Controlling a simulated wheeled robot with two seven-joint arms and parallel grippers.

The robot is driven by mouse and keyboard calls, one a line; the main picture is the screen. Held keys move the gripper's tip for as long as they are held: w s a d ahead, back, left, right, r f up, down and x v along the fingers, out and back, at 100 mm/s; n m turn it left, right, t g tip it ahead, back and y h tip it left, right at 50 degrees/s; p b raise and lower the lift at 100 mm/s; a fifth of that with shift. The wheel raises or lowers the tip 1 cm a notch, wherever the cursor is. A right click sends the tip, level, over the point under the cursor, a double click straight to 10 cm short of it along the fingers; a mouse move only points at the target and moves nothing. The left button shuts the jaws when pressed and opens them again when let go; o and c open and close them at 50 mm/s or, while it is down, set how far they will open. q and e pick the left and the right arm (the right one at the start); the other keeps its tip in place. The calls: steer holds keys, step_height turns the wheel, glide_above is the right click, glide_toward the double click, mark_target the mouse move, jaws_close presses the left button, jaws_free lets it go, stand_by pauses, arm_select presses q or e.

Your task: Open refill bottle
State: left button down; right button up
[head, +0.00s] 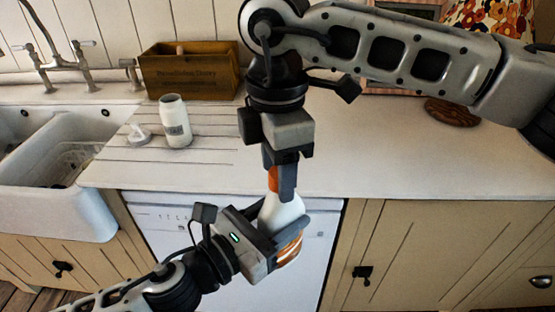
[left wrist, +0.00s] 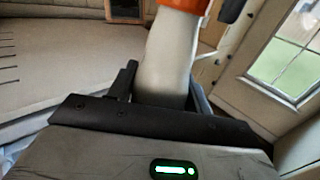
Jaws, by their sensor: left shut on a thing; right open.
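The white refill bottle (head: 283,214) has an orange cap (head: 272,178) and an orange-striped label. It is held in front of the counter, slightly tilted. My left gripper (head: 287,234) is shut on its body. In the left wrist view the white bottle (left wrist: 165,66) rises between the fingers, with the orange cap (left wrist: 188,4) at the top edge. My right gripper (head: 279,176) points down from above, open, with its fingers at the cap. The fingers partly hide the cap, and I cannot tell whether they touch it.
An uncapped white jar (head: 175,122) with a label stands on the counter (head: 400,150), beside a loose white pump top (head: 139,134). A wooden crate (head: 190,72) stands behind them. A white sink (head: 55,200) is at left. The counter's right part is largely clear.

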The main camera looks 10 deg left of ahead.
steer(key=c, duration=1)
steer(key=n, duration=0.5)
steer(key=shift+n, duration=0.3)
steer(key=n, duration=0.5)
steer(key=shift+s+d+r, duration=0.1)
steer(key=shift+d, duration=0.05)
steer(key=n, duration=0.7)
steer(key=shift+d+n, duration=0.15)
steer(key=shift+n, duration=0.25)
steer(key=n, duration=1.4)
steer(key=shift+w+d+n, duration=0.1)
steer(key=shift+w+n, duration=0.15)
steer(key=shift+n, duration=0.15)
steer(key=n, duration=0.7)
steer(key=shift+w+r+n, duration=0.1)
steer(key=shift+w+n, duration=0.05)
steer(key=shift+n, duration=0.15)
steer(key=n, duration=0.7)
steer(key=shift+w+a, duration=0.1)
steer(key=shift+a, duration=0.1)
steer(key=n, duration=0.6)
steer(key=shift+a, duration=0.1)
